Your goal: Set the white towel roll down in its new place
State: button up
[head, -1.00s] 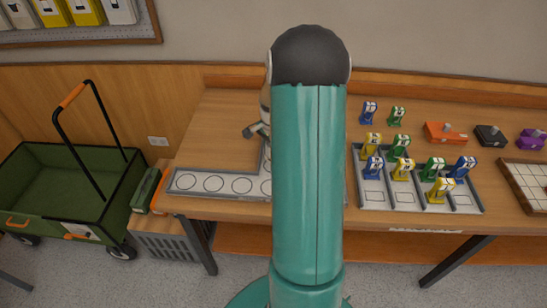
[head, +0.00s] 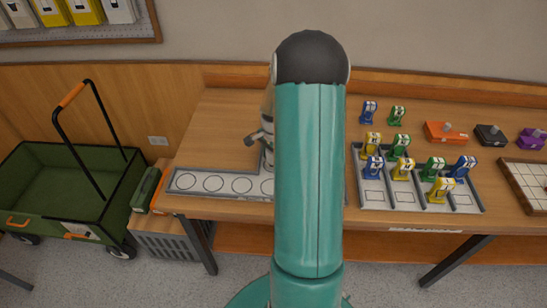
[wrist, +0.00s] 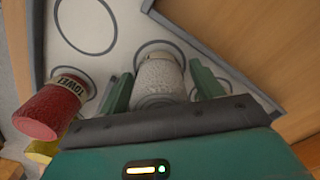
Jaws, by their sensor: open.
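The white towel roll (wrist: 159,76) stands on the grey-edged tray, over one of its printed circles, in the wrist view. My gripper (wrist: 163,88) is open, with one green finger on each side of the roll. Small gaps seem to show between fingers and roll; whether either finger touches it I cannot tell. In the head view my arm hides most of the gripper and the roll. The tray (head: 222,174) shows there to the left of my arm, with a row of empty circles.
A red towel roll (wrist: 48,108) stands on a circle left of my gripper, with a yellow thing (wrist: 40,150) beyond it. In the head view, a compartment tray (head: 373,199) with blue, yellow and green items lies right of my arm. A green cart (head: 60,190) stands left.

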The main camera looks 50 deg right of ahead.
notch_tip(320, 180, up, 12)
jog(key=shift+r, duration=0.2)
jog(key=s+a+r+n+t+h, duration=0.1)
jog(key=a+r+n, duration=0.5)
jog(key=a, duration=0.4)
jog(key=s+a+r+n+t, duration=0.1)
jog(key=a+r+n+t, duration=0.15)
jog(key=a+r, duration=0.6)
jog(key=s+a+n+t, duration=0.1)
jog(key=s+a+n, duration=0.4)
jog(key=a, duration=0.3)
jog(key=s+a+r+n+t+y, duration=0.1)
jog(key=s+a+n, duration=0.4)
jog(key=a, duration=0.3)
jog(key=shift+s+a+r+n, duration=0.2)
jog(key=shift+s+n, duration=0.05)
jog(key=shift+n, duration=0.1)
